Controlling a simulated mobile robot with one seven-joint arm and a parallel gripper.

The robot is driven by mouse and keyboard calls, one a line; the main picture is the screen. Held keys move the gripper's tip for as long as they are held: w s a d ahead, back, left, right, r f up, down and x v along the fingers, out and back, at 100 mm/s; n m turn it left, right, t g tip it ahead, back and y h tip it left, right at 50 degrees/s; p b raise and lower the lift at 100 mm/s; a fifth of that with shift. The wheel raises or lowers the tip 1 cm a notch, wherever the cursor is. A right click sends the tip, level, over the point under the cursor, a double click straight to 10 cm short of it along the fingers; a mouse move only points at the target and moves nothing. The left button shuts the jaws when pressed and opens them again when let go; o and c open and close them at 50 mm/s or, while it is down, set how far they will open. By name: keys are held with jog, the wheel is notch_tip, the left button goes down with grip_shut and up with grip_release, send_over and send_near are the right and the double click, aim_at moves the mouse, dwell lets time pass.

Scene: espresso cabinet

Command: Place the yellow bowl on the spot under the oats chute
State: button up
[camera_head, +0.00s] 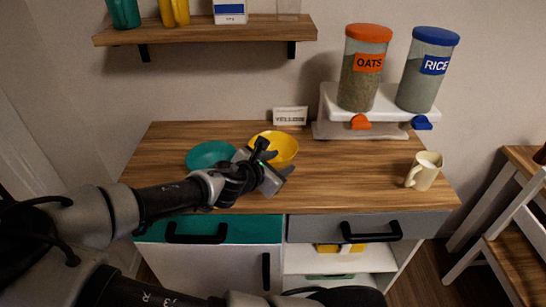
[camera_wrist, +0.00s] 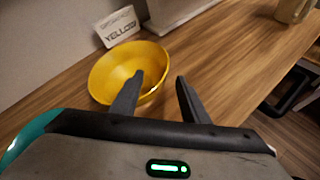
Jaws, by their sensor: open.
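The yellow bowl (camera_head: 283,146) stands upright on the wooden cabinet top, in front of a small card reading YELLOW (camera_head: 290,116). It also shows in the wrist view (camera_wrist: 112,72), just beyond my fingers. My gripper (camera_head: 272,164) is open and empty, close to the bowl's near side. In the wrist view my left finger overlaps the bowl's near right rim; I cannot tell whether it touches. The oats chute (camera_head: 360,122) is the orange spout below the oats container (camera_head: 363,72). The spot under it is the white dispenser stand's low base (camera_head: 335,131), which looks empty.
A teal bowl (camera_head: 207,154) sits left of the yellow bowl. The rice container (camera_head: 428,70) with a blue spout stands right of the oats. A cream mug (camera_head: 424,171) is at the right of the top. The wood between bowl and mug is clear. A shelf (camera_head: 205,33) hangs above.

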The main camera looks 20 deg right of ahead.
jog(key=b+x, duration=0.1)
jog(key=x, duration=0.4)
jog(key=shift+w+d, duration=0.1)
jog(key=shift+d, duration=0.05)
grip_shut()
